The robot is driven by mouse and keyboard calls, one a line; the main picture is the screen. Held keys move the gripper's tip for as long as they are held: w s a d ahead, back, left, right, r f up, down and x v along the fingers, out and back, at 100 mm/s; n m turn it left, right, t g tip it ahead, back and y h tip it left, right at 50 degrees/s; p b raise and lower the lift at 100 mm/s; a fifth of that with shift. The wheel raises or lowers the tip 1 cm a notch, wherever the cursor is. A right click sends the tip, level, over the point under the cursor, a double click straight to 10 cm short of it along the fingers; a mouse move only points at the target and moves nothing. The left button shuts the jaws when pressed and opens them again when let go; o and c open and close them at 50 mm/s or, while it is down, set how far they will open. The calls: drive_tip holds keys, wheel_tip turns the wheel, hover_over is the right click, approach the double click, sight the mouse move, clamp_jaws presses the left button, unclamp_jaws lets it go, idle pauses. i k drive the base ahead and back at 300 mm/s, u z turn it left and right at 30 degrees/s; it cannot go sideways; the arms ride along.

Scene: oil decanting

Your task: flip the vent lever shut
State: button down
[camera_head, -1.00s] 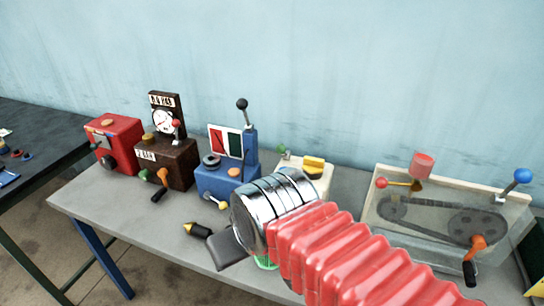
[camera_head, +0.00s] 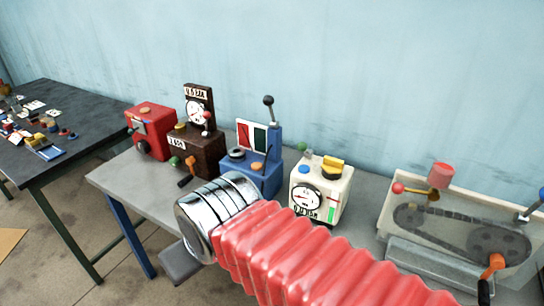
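Several levers show, and I cannot tell which one is the vent lever. A tall black-knobbed lever (camera_head: 268,101) stands upright on the blue machine (camera_head: 254,178). A small red-knobbed lever (camera_head: 207,116) is on the brown gauge box (camera_head: 203,160). Another red-knobbed lever (camera_head: 399,188) is on the belt-drive case (camera_head: 402,265) at the right. A blue-knobbed lever (camera_head: 541,195) is cut off at the right edge. My gripper (camera_head: 180,263) is low at the table's front edge, left of my chrome wrist. Only a dark grey piece of it shows, apart from the machines. Its fingers are mostly hidden.
A white gauge box (camera_head: 334,195) stands behind my red arm sleeve, and a red box (camera_head: 151,131) at the far left of the grey table (camera_head: 128,178). A dark table (camera_head: 50,110) with small items is further left. The grey table's front left is clear.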

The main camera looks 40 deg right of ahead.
sight(301, 147)
drive_tip(key=u, duration=0.9)
drive_tip(key=k, duration=1.3)
drive_tip(key=u, duration=0.5)
drive_tip(key=i, duration=1)
drive_tip(key=z, duration=0.1)
